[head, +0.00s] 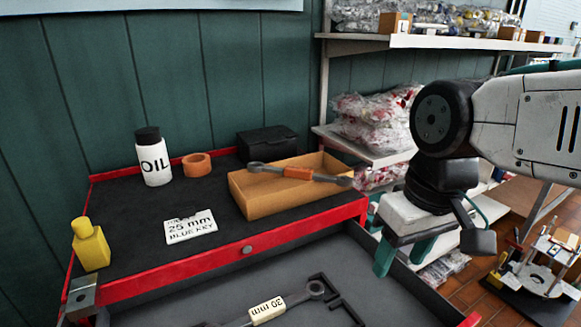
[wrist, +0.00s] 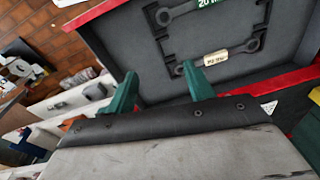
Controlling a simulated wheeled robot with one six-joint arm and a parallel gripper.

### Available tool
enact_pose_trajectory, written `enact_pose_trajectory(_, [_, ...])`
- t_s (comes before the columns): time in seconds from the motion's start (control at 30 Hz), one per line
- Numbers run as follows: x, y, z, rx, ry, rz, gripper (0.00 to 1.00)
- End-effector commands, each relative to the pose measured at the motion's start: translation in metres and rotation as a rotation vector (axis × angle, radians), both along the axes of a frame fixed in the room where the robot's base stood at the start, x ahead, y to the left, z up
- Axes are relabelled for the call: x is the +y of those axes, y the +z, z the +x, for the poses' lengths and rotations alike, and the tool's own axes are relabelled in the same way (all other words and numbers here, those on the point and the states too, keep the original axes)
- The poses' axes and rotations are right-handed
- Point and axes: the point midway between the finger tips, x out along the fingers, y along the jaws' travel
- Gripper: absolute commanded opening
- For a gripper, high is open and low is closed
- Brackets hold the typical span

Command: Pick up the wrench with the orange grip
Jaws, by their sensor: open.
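The wrench with the orange grip (head: 299,173) lies across the top of an open tan box (head: 262,203) on the black top of the red tool cabinet in the head view. Its grey ends rest over the box's edges. My gripper (head: 412,250) hangs to the right of the box, past the cabinet's right edge, with its green fingers apart and nothing between them. In the wrist view, my gripper's green fingers (wrist: 160,90) show apart near the drawer. The orange-grip wrench is not in the wrist view.
An open drawer (head: 220,309) holds a wrench labelled 30 mm (head: 268,311). The cabinet top also bears an oil bottle (head: 153,158), orange ring (head: 197,164), black box (head: 267,144), yellow bottle (head: 91,246) and a label card (head: 190,227). Shelving (head: 372,155) stands behind.

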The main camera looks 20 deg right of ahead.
Motion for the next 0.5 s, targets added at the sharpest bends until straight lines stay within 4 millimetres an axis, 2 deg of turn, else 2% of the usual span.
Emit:
enact_pose_trajectory(0.17, [0.023,0.002,0.038,0.030,0.191,0.190,0.53])
enact_pose_trajectory(0.27, [0.037,0.005,0.070,-0.005,0.322,0.330,0.53])
enact_pose_trajectory(0.4, [0.045,0.009,0.122,-0.129,0.475,0.505,0.53])
enact_pose_trajectory(0.5, [0.041,0.011,0.163,-0.264,0.562,0.603,0.53])
